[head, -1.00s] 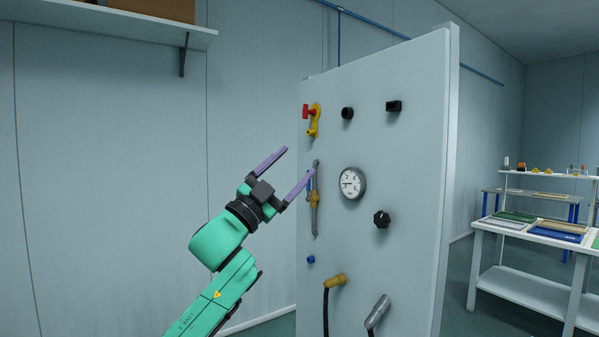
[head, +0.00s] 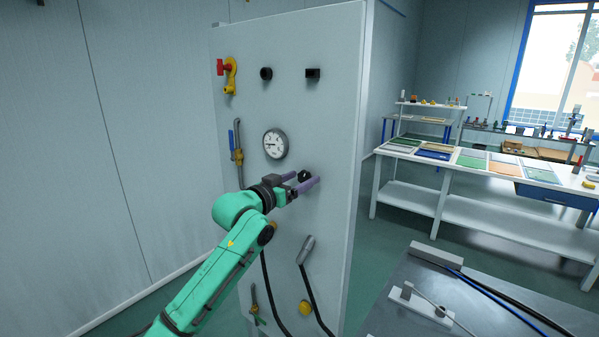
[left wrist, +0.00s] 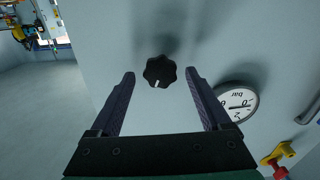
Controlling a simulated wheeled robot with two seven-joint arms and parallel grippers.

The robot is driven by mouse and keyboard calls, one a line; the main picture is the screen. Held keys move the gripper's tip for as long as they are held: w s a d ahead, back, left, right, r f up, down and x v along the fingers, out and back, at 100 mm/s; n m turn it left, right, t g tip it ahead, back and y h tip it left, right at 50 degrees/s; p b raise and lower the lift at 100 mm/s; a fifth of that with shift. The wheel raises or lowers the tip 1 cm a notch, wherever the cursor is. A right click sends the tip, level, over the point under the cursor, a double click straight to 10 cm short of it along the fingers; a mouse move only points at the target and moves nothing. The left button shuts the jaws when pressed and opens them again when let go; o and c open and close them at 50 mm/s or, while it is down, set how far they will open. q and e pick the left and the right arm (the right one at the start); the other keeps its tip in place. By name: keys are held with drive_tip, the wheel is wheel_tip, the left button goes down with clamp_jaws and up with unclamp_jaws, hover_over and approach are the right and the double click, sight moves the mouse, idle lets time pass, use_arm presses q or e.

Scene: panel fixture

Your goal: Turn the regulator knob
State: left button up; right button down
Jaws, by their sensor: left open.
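The regulator knob (left wrist: 160,71) is a black lobed knob with a white mark on the white panel (head: 335,120). In the left wrist view it sits between and a little beyond the two fingertips, with a gap on each side. My left gripper (head: 309,183) is open at the panel, its purple fingers around the knob (head: 304,176), which is partly hidden in the head view. The left gripper also shows in the left wrist view (left wrist: 160,75). A round white pressure gauge (head: 275,144) is above and left of the knob. My right gripper is not in view.
A red and yellow valve (head: 228,75), two black fittings and a blue-handled valve (head: 235,140) are on the panel. A hose connector (head: 306,249) with black hose hangs below the knob. A grey bench (head: 480,310) and white tables (head: 480,210) stand to the right.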

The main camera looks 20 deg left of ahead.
use_arm(q)
drive_tip(key=shift+w+d+f, duration=0.1)
drive_tip(key=shift+w, duration=0.1)
drive_tip(key=shift+s, duration=0.1)
drive_tip(key=c, duration=0.5)
clamp_jaws()
drive_tip(key=shift+m, duration=0.5)
drive_tip(key=m, duration=0.2)
drive_tip(key=shift+m, duration=0.4)
drive_tip(key=m+p, duration=0.1)
drive_tip(key=m, duration=0.1)
drive_tip(key=shift+m, duration=0.4)
drive_tip(key=m+p, duration=0.1)
drive_tip(key=m, duration=0.2)
drive_tip(key=shift+s, duration=0.1)
drive_tip(key=shift+m+p, duration=0.75)
drive_tip(key=shift+m, duration=1.25)
